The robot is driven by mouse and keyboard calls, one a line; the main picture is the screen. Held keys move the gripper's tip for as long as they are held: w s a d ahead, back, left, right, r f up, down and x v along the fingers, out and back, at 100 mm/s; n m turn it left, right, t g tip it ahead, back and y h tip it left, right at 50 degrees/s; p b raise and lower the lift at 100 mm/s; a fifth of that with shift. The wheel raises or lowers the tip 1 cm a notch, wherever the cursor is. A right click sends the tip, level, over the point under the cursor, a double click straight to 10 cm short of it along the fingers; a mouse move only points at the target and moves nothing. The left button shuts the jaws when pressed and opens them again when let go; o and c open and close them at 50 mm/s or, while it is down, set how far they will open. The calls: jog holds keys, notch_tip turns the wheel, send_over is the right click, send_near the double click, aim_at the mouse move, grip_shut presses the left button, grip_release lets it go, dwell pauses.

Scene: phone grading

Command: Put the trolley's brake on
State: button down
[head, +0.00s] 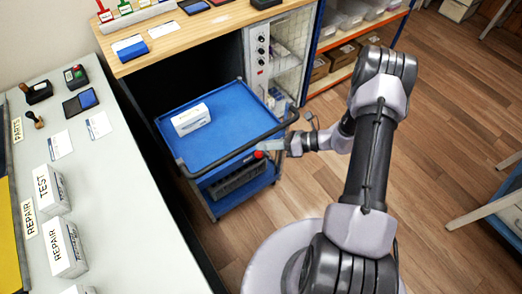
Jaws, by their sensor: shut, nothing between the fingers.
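The trolley has a blue top tray (222,148) with a dark push handle (240,147) along its near right side and a lower blue shelf holding a dark crate (236,180). A red knob (259,155), which looks like the brake's, sits just below the handle near its right end. My gripper (264,146) is shut and empty, beside the handle, with its tips just above the red knob. I cannot tell whether it touches the knob. The brake's mechanism is hidden, so its setting cannot be told.
A grey bench (115,190) with boxes runs along the left, and a wooden bench (210,32) stands behind. A glass-fronted cabinet (285,55) is close behind the trolley.

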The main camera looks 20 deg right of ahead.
aim_at(261, 153)
jog(key=s+d+f+m+t+h, duration=0.1)
jog(key=s+f+m+t, duration=0.1)
jog(key=f+m, duration=0.3)
jog(key=s+d+f+m+t+h, duration=0.1)
jog(key=s+f+m+t, duration=0.2)
jog(key=f, duration=1)
jog(key=m+t, duration=0.1)
jog(key=m, duration=0.2)
jog(key=shift+h, duration=0.3)
jog(key=w+a+b, duration=0.3)
jog(key=w, duration=0.6)
jog(key=shift+s+r+b, duration=0.1)
jog(key=shift+s+b, duration=0.05)
jog(key=shift+b, duration=0.2)
